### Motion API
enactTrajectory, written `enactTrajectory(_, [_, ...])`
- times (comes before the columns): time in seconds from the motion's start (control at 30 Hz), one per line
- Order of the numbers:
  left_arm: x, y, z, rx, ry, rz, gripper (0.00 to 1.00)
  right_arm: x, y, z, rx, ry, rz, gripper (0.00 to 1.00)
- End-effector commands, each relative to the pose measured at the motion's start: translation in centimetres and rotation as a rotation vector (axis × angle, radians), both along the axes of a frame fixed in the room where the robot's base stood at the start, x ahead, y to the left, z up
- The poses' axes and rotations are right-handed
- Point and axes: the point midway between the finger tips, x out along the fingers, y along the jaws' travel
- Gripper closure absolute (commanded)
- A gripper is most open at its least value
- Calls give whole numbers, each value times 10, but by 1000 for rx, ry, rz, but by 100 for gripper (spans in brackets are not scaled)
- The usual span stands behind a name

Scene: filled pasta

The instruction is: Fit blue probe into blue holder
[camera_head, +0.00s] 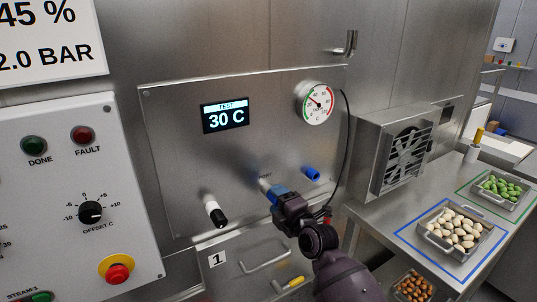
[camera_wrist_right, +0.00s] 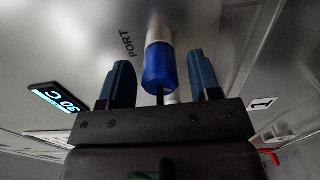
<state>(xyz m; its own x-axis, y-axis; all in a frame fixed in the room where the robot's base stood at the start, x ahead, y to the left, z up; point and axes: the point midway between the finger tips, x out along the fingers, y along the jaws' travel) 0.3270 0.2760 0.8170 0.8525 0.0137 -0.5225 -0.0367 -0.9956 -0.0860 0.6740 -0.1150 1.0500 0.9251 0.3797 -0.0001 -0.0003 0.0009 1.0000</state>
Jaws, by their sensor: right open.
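The blue probe (camera_wrist_right: 159,68) shows in the right wrist view as a blue cylinder with a pale upper part, at the panel beside the word PORT. In the head view its pale end (camera_head: 264,184) shows at the panel, partly hidden by my gripper. My right gripper (camera_wrist_right: 162,80) is open, with one dark blue finger on each side of the probe and visible gaps between. A short blue cylinder (camera_head: 311,174), which looks like the blue holder, sticks out of the panel to the right of my right gripper (camera_head: 273,192). My left gripper is not in view.
A white cylinder with a black end (camera_head: 215,211) sticks out of the panel at left. A gauge (camera_head: 318,103) and a 30 C display (camera_head: 225,116) are above. A dark cable (camera_head: 348,130) hangs at the panel's right. Food trays (camera_head: 433,241) stand on the right counter.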

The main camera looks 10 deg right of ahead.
Motion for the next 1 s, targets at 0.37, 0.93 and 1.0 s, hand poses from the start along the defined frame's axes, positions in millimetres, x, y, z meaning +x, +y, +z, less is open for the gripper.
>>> enactTrajectory(0.37, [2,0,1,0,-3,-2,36,0,0,0,1,0,0,82])
enactTrajectory(0.93, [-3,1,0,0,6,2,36,-3,-1,0,2,1,-1,96])
enactTrajectory(1.0, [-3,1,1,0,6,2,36,-4,-1,0,1,-1,-1,96])
